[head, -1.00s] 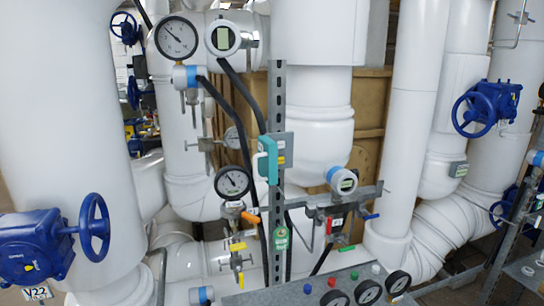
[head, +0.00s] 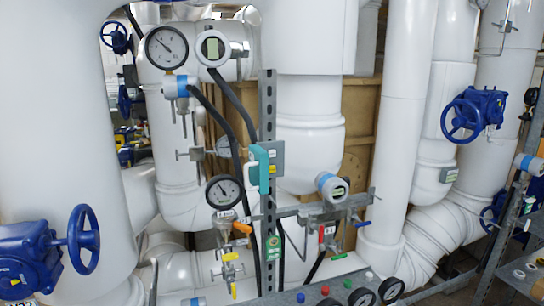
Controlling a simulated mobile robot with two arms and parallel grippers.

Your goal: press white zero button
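A small white button (head: 369,275) sits at the right end of a row of coloured buttons on a grey panel (head: 400,301) at the bottom of the head view. Left of it in the row are a green button (head: 348,283), a red button (head: 325,290) and a blue button (head: 300,297). Any lettering by the white button is too small to read. Neither of my grippers is in view.
Black round gauges (head: 362,297) stand on the panel just in front of the buttons. Behind it rises a grey slotted post (head: 267,210) with a teal handle (head: 258,168). Large white pipes and a blue valve (head: 82,240) fill the left.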

